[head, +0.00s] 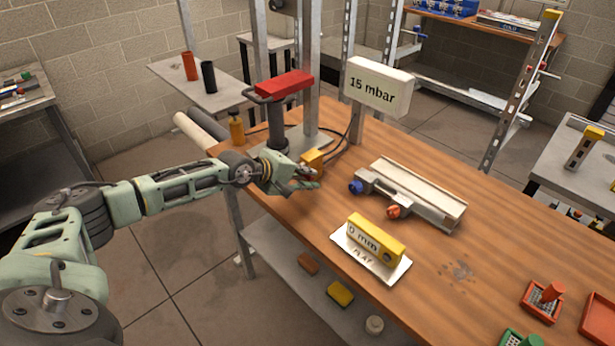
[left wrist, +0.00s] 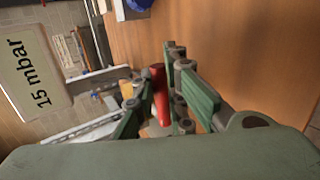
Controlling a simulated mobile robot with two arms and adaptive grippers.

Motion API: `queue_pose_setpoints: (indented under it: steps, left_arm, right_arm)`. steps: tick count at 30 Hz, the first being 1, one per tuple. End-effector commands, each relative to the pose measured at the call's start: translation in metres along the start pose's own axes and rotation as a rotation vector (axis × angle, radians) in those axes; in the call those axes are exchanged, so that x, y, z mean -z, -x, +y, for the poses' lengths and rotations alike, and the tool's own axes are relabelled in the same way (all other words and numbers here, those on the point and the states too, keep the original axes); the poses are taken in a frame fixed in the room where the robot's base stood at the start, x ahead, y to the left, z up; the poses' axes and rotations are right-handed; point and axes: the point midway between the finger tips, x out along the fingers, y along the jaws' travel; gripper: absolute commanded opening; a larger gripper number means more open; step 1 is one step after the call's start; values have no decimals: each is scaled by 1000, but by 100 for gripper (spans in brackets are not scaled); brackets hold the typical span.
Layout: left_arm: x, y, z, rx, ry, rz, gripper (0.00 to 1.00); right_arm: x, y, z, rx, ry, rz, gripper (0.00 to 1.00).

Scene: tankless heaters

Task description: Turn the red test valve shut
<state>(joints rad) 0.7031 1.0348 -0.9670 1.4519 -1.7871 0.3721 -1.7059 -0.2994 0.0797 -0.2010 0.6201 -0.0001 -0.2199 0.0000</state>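The red test valve shows in the left wrist view as a slim red handle (left wrist: 160,96) between the fingers of my left gripper (left wrist: 157,92). The right-hand finger looks very close to it. I cannot tell whether both fingers touch it. In the head view my left gripper (head: 308,180) is at the left edge of the wooden bench, beside a yellow fitting (head: 313,158) at the foot of the pump stand. It hides the red handle there. My right gripper is not in view.
A pump with a red top (head: 285,84) and a "15 mbar" sign (head: 378,87) stand behind my left gripper.

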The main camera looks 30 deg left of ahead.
Motion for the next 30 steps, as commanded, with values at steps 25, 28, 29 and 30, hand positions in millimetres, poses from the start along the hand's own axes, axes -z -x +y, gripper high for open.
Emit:
queue_pose_setpoints:
  steps: [25,28,29,30]
  left_arm:
    - [2,42,-2,3,-1,2,31]
    - [1,63,-2,4,-2,2,31]
    - [1,69,-2,3,-2,2,31]
    - [2,77,-1,2,-2,2,31]
  right_arm:
    - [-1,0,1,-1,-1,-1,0]
    - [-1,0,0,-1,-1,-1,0]
    - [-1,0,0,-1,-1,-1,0]
    - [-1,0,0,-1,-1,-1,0]
